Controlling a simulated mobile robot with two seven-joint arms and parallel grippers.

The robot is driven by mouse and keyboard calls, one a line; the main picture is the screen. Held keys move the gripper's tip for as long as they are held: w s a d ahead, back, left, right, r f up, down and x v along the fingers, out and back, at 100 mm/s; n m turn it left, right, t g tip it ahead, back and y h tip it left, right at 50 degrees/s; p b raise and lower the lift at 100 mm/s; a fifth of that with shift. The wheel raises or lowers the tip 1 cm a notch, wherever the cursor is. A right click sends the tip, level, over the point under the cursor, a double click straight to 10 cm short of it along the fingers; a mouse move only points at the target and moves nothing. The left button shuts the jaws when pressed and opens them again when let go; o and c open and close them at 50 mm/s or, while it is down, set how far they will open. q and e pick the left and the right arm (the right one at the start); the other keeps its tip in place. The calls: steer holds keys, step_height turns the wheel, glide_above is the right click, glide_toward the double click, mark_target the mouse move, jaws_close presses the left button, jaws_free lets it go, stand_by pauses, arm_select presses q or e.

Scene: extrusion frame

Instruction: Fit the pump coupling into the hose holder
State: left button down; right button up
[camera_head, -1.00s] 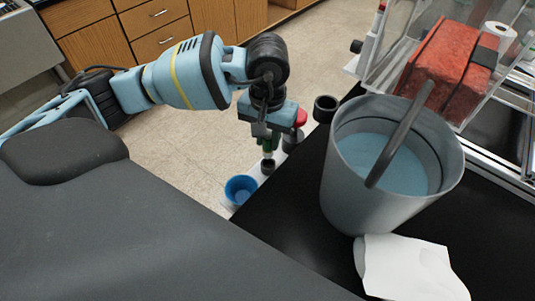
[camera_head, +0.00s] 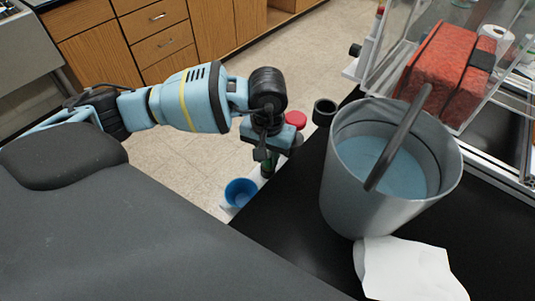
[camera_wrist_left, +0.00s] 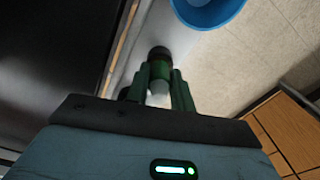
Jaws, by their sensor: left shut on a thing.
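My left gripper (camera_head: 266,168) points down over the white rail beside the black table. Its green fingers also show in the left wrist view (camera_wrist_left: 161,88); they are shut on a small cylinder, which I take to be the pump coupling (camera_wrist_left: 158,94), pale near the fingers. A green band and a dark round end (camera_wrist_left: 159,52) lie beyond. I cannot tell whether that dark end is the coupling's or a holder's. In the head view the gripper hides the coupling. A black open ring (camera_head: 325,108) stands at the table edge; which part is the hose holder is unclear.
A blue cup (camera_head: 240,191) sits on the rail left of the gripper. A red-capped item (camera_head: 296,119) is close behind my wrist. A grey bucket (camera_head: 340,190) with blue contents and a white cloth (camera_head: 410,268) are on the table. Open floor lies left.

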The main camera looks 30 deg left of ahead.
arm_select(q)
steer(key=c, duration=1.6)
jaws_free()
steer(key=shift+f, duration=0.2)
steer(key=shift+c, duration=0.2)
steer(key=o, duration=0.4)
steer(key=shift+o, duration=0.2)
steer(key=shift+r, duration=0.55)
step_height(320, 180, up, 11)
steer(key=shift+r, duration=0.2)
steer(key=shift+f, duration=0.1)
